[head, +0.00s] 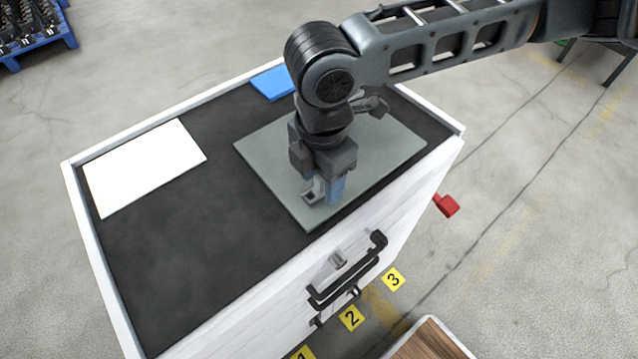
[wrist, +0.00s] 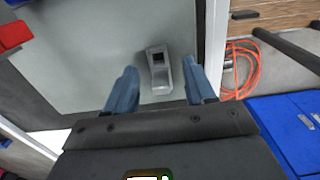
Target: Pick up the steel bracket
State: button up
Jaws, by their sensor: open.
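The steel bracket (wrist: 159,70) is a small grey angled piece with a dark square opening. In the wrist view it lies on the grey-green mat (wrist: 95,55), between and just beyond the two blue fingertips. My gripper (wrist: 160,88) is open, with a finger on either side of the bracket's near part. I cannot tell if either finger touches it. In the head view my gripper (head: 325,190) points down over the near part of the mat (head: 385,150). The bracket (head: 313,193) shows partly there beside the fingers, and the rest is hidden.
The mat lies on a dark-topped white cabinet (head: 190,270) with a raised white rim. A white sheet (head: 145,165) lies at left and a blue item (head: 272,82) at the back. Black handles (head: 345,275) and a red part (head: 446,205) stick out from the sides.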

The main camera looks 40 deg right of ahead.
grip_shut()
dwell(0.5)
jog(key=shift+r, duration=0.15)
